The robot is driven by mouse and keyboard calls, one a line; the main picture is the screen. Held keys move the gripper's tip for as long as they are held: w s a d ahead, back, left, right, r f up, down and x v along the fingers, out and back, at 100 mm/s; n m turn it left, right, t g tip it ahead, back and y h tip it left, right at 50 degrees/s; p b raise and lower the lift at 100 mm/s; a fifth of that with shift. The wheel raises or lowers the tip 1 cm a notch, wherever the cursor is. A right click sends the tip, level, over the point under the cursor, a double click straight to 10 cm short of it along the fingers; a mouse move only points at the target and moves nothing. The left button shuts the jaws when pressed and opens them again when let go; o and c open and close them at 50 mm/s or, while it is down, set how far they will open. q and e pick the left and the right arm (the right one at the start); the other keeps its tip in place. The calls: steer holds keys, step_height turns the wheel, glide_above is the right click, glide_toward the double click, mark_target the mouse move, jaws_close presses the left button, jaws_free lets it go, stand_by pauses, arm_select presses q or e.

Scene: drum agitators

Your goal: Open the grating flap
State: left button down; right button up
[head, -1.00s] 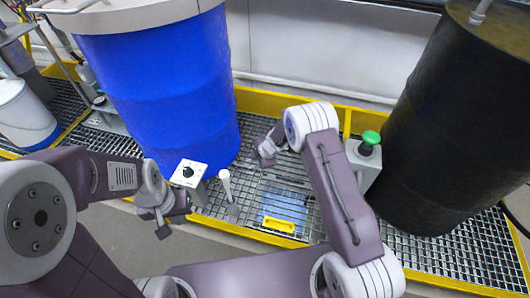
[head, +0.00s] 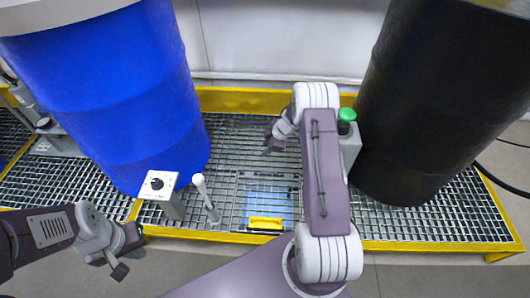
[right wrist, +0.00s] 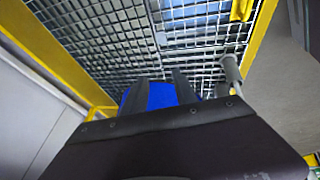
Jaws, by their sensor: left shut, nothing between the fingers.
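The grating flap (head: 268,190) is a panel set in the metal grating, closed flush, with a yellow handle (head: 265,223) at its front edge. In the right wrist view the yellow handle (right wrist: 241,9) shows at the top. My right gripper (head: 272,146) is above the grating behind the flap, apart from the handle. In the right wrist view its two dark fingers (right wrist: 160,92) stand apart with nothing held. My left gripper (head: 124,262) is shut and empty at the lower left, in front of the grating's yellow edge.
A blue drum (head: 120,95) stands left and a black drum (head: 420,110) right. A control box with a black knob (head: 158,185) and a white-topped post (head: 205,195) stand left of the flap. A green-button box (head: 347,122) stands by my right arm.

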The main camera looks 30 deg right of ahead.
steer(key=shift+x, duration=0.8)
steer(key=shift+c, duration=0.3)
jaws_close()
stand_by(0.5)
steer(key=shift+o, duration=0.3)
jaws_free()
